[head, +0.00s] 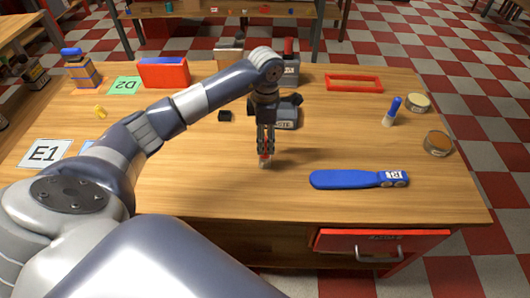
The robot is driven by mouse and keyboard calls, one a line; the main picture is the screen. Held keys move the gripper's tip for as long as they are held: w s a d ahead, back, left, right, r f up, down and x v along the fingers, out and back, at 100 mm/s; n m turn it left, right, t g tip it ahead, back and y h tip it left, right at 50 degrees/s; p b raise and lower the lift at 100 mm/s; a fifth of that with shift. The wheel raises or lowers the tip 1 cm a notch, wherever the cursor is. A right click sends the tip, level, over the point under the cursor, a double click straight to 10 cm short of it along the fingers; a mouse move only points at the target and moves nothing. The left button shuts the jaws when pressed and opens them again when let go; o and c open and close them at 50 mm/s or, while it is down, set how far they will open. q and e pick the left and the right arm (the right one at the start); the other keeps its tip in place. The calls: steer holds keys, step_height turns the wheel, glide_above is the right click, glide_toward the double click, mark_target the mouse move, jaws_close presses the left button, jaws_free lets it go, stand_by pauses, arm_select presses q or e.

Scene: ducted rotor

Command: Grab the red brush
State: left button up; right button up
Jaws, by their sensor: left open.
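My left gripper (266,148) points straight down over the middle of the table. Its fingers are open, one on each side of a small upright thing with a red upper part and a pale lower end, which looks like the red brush (264,162). The fingers hide most of the brush, and I cannot tell whether they touch it. The brush stands on the wooden table (220,185). My right gripper is not in view.
A blue paddle-shaped thing (345,179) lies right of the gripper. A blue brush (392,112), round tins (438,143) and a red frame (354,83) are further right. Behind the gripper is a dark device (287,113). A red drawer (380,241) is at the front.

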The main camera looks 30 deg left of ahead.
arm_select(q)
step_height(320, 180, down, 4)
steer(key=shift+s+a+r+p, duration=0.1)
steer(key=shift+a+r+p, duration=0.05)
steer(key=shift+p, duration=0.45)
steer(key=shift+f, duration=0.35)
steer(key=shift+c, duration=0.6)
steer(key=c, duration=0.9)
jaws_close()
steer(key=shift+r, duration=0.1)
